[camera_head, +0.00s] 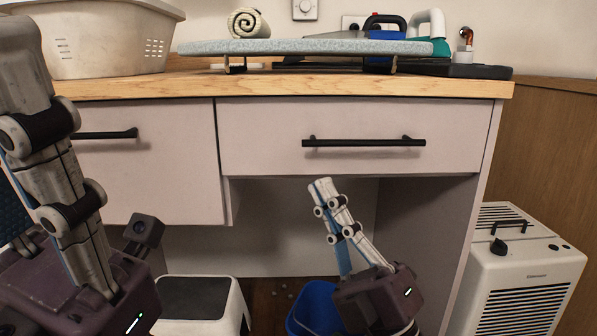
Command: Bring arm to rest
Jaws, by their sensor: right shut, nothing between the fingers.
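My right gripper (320,184) is in the lower middle of the head view. Its pale jointed fingers point up and slightly left, lie close together and are shut with nothing between them. It is in front of the open space below the right drawer, with its dark purple body above a blue bin. My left gripper (22,60) is large and close at the left edge, pointing up. Its outer part is cut off by the frame, so I cannot tell whether it is open or shut.
A wooden counter (300,87) carries a laundry basket (105,40), a rolled towel (248,23) and an ironing board (300,47) with irons. Below are drawers (355,120), a step stool (200,298) and a blue bin (315,305). A white appliance (520,275) stands at right.

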